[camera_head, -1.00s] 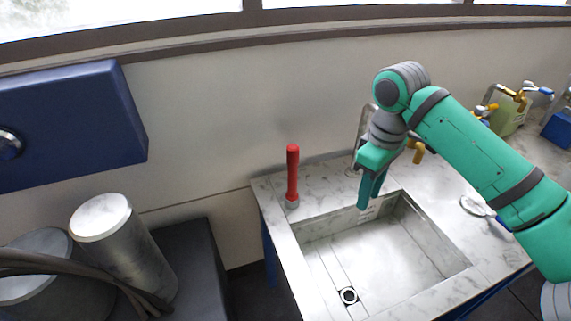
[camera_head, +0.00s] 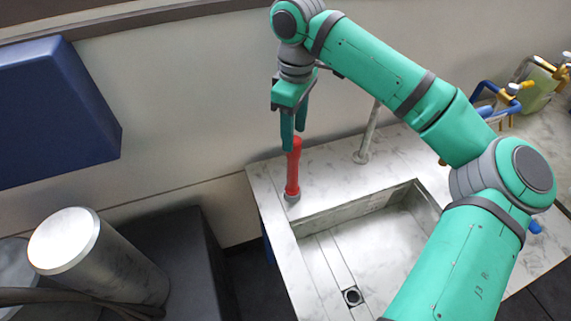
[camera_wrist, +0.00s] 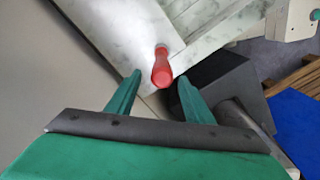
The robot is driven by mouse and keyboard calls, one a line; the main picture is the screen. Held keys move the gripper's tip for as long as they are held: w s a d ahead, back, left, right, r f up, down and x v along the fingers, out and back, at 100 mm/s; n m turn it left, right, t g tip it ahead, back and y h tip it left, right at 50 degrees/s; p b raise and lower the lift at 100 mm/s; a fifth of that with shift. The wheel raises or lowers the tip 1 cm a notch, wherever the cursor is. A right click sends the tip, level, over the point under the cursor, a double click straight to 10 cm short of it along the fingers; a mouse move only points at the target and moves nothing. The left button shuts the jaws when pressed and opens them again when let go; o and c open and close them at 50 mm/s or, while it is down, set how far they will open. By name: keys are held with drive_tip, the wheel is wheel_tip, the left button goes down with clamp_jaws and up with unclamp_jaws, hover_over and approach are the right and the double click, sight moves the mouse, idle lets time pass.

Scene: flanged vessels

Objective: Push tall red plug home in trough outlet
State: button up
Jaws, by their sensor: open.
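The tall red plug (camera_head: 293,172) stands upright on the marble rim at the back left corner of the trough (camera_head: 318,222), with a grey foot at its base. In the wrist view the red plug (camera_wrist: 162,68) shows between and beyond the fingertips. My gripper (camera_head: 294,143) is open, pointing down at the plug's top; the fingers overlap the top in the head view, and I cannot tell whether they touch it. In the wrist view the fingers of my gripper (camera_wrist: 160,78) stand apart on either side of the plug.
A tap post (camera_head: 366,140) rises behind the trough. Brass and blue taps (camera_head: 505,100) stand at the right. A blue wall box (camera_head: 60,110) and a metal cylinder (camera_head: 95,260) are at the left. The basin floor looks clear.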

sight(293, 161)
drive_tip(key=shift+s+f, duration=0.2)
drive_tip(key=shift+f, duration=5.2)
clamp_jaws()
